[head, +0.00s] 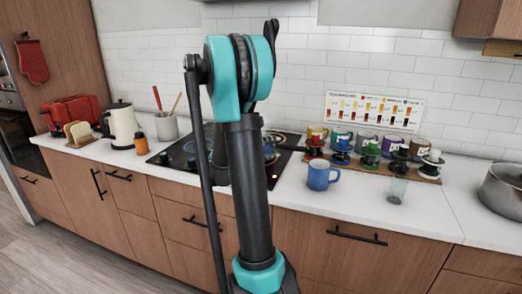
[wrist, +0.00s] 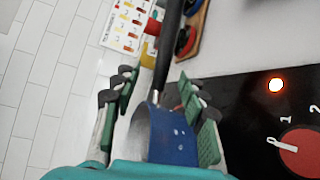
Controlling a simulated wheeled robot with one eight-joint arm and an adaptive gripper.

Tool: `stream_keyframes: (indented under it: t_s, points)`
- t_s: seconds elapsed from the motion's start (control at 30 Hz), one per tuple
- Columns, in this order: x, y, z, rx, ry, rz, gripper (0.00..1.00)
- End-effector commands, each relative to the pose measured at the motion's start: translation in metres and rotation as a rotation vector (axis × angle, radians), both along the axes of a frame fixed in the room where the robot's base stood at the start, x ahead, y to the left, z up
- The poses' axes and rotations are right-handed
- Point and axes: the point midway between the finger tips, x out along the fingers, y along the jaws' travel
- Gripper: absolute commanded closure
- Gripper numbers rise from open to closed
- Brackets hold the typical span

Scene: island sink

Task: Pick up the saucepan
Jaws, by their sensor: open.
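A blue saucepan (wrist: 172,138) with a long black handle (wrist: 172,45) shows in the wrist view. My gripper (wrist: 155,88) is open, with one green-padded finger on each side of the saucepan. I cannot tell whether either finger touches it. Part of the saucepan is hidden by the teal part of my gripper at the bottom of the view. In the head view my arm stands in front of the stove and hides my gripper and most or all of the saucepan.
The black cooktop (head: 180,154) has a red knob (wrist: 302,147) and a glowing light. A blue mug (head: 320,176), a glass (head: 397,190) and a wooden rack of mugs and drippers (head: 420,174) stand to the right. A large grey pot (head: 502,190) is at far right. A kettle (head: 122,126) stands left.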

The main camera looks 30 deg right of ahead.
Motion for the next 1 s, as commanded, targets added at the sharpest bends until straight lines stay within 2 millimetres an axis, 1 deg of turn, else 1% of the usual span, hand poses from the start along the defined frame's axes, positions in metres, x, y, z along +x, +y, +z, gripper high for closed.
stream_keyframes:
  t_s: [0.13,0.3,0.4,0.5,0.7,0.73,0.77,1.0]
  points:
    - [-0.002,-0.012,-0.002,0.001,0.000,-0.002,0.57]
    - [-0.004,-0.037,-0.007,0.000,0.000,-0.003,0.57]
    - [-0.003,-0.047,-0.009,0.001,0.000,-0.002,0.57]
    - [-0.002,-0.052,-0.009,0.000,0.000,0.000,0.57]
    - [-0.002,-0.052,-0.009,0.000,0.000,0.001,0.57]
    - [-0.002,-0.052,-0.009,0.000,0.000,0.001,0.58]
    - [-0.002,-0.052,-0.009,0.000,0.000,0.001,0.62]
    - [-0.002,-0.052,-0.009,0.000,0.000,0.001,0.92]
